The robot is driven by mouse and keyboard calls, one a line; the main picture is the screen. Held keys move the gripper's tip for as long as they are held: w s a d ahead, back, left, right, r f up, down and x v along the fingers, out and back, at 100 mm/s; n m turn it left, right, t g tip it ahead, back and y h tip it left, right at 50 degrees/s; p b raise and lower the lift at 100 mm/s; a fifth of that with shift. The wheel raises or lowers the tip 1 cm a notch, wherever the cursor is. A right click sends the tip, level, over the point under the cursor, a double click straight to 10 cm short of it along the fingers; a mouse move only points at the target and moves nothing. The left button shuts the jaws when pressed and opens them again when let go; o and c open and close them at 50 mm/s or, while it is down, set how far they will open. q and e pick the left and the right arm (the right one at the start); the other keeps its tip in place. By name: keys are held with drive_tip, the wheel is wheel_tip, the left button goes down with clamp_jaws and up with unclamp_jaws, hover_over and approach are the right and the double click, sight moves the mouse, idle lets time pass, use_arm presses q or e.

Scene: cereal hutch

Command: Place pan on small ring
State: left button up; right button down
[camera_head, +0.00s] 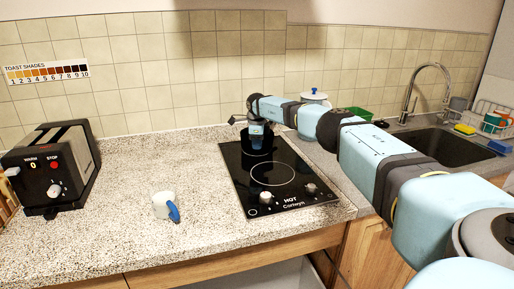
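The black two-ring cooktop (228,168) is set in the speckled counter. Its front ring (272,174) is bare. A small dark pan (246,143) appears to be at the cooktop's rear ring, which is mostly hidden. I cannot tell whether the pan touches the glass. My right arm comes in from the right, and my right gripper (257,140) points down at the pan, overlapping it in the view. Its fingertips are too small and dark to show whether they grip the pan. My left gripper is out of view.
A toaster (52,170) stands at the left, and a white mug (162,204) with a blue handle stands left of the cooktop. Behind my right arm are a white lidded pot (314,98), a green item (356,113) and the sink (445,146).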

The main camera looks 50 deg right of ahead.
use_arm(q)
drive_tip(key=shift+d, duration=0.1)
use_arm(e)
drive_tip(key=shift+f, duration=0.55)
drive_tip(key=shift+f, duration=0.1)
drive_tip(key=c, duration=1.3)
unclamp_jaws()
drive_tip(key=shift+c, duration=0.2)
use_arm(q)
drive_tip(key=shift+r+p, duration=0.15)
drive_tip(key=shift+p, duration=0.4)
use_arm(e)
wheel_tip(320, 180, up, 12)
drive_tip(key=shift+s+a, duration=0.2)
drive_tip(key=shift+a, duration=0.1)
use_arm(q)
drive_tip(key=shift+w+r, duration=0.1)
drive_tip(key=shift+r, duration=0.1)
use_arm(e)
drive_tip(key=shift+a, duration=0.1)
